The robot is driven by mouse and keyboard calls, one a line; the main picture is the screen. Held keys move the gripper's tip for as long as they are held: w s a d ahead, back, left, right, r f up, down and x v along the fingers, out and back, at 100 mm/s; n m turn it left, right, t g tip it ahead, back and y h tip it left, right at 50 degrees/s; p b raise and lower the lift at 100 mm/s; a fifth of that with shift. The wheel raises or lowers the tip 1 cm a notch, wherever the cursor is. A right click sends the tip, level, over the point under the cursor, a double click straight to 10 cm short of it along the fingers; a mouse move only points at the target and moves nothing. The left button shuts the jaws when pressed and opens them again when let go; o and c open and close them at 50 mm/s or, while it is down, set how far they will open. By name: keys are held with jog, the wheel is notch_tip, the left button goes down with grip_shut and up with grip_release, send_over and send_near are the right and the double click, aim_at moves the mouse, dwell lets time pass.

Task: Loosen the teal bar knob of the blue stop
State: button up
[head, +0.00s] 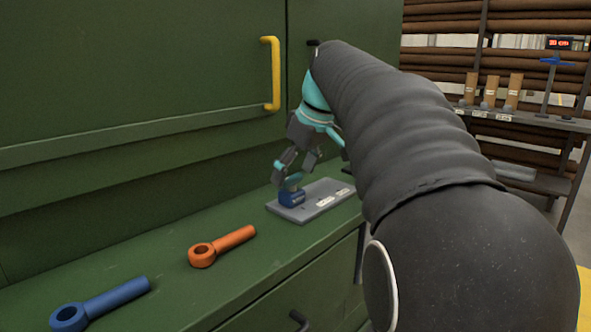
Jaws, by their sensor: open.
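The blue stop (292,199) sits on a grey plate (322,208) on the green ledge. The teal bar knob (290,182) is on top of the stop, close below the fingers and partly hidden. My gripper (295,170) points down over the knob with its fingers apart. I cannot tell whether a finger touches the knob.
An orange ring-ended rod (228,242) and a blue ring-ended rod (100,303) lie on the ledge to the left. A green cabinet wall with a yellow handle (271,73) stands behind. Shelves with brown rolls (440,58) are at right. My arm covers much of the right side.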

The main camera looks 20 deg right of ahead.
jog(key=shift+r, duration=0.1)
jog(key=v, duration=1.1)
jog(key=shift+s+d+r, duration=0.15)
jog(key=shift+s+r, duration=0.05)
jog(key=shift+r, duration=0.15)
